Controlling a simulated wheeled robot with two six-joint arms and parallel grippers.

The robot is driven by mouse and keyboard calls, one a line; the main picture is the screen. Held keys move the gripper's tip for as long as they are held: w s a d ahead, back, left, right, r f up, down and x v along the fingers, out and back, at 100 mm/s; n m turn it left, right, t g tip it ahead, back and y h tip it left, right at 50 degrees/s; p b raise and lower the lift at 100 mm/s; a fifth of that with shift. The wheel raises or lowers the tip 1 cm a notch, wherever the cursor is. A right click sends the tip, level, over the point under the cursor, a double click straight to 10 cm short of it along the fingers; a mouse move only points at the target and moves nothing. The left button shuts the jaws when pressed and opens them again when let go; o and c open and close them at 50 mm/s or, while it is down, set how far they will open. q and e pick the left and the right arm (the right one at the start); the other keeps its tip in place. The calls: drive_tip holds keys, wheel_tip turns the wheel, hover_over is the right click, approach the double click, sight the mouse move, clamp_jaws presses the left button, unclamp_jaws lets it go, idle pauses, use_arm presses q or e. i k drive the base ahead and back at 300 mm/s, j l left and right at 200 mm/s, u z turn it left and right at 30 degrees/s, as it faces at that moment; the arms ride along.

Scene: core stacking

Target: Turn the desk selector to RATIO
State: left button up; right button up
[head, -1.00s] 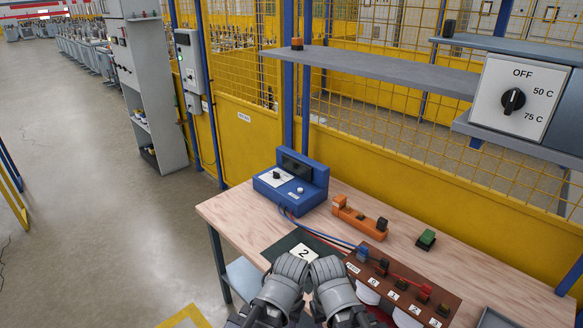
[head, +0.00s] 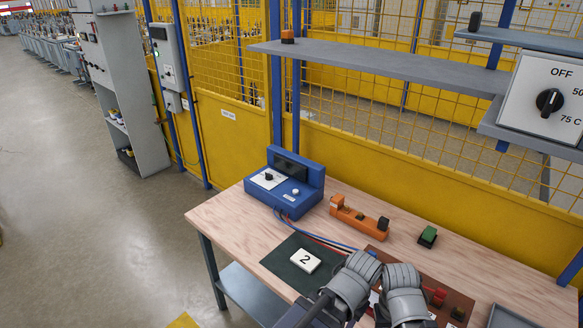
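The desk selector is a small black knob (head: 268,177) on a white panel of the blue instrument box (head: 300,190), at the back left of the wooden desk. The print around the knob is too small to read, so I cannot tell its setting. The box also has a dark display (head: 291,167) and a pale round button (head: 295,191). Two grey parts of my arms stand side by side over the desk's front, well to the right of and below the box. No gripper fingers show. Nothing touches the knob.
An orange block fixture (head: 358,219), a green-topped block (head: 428,236) and a dark mat (head: 281,261) with a "2" card (head: 305,261) lie on the desk. A larger OFF/50/75 C dial (head: 549,103) is at the upper right, by a grey shelf (head: 390,72). Cables run from the box.

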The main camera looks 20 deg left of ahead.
sight(268, 177)
drive_tip(key=i+j+z, duration=0.2)
drive_tip(key=j, duration=0.3)
drive_tip(key=i+j+z, duration=0.15)
drive_tip(key=j, duration=0.35)
drive_tip(key=j+z, duration=0.2)
drive_tip(key=j, duration=0.35)
drive_tip(key=i+j, duration=0.1)
drive_tip(key=j, duration=0.6)
drive_tip(key=i+j, duration=0.1)
drive_tip(key=j, duration=0.6)
drive_tip(key=i+j+z, duration=0.1)
drive_tip(key=j, duration=0.55)
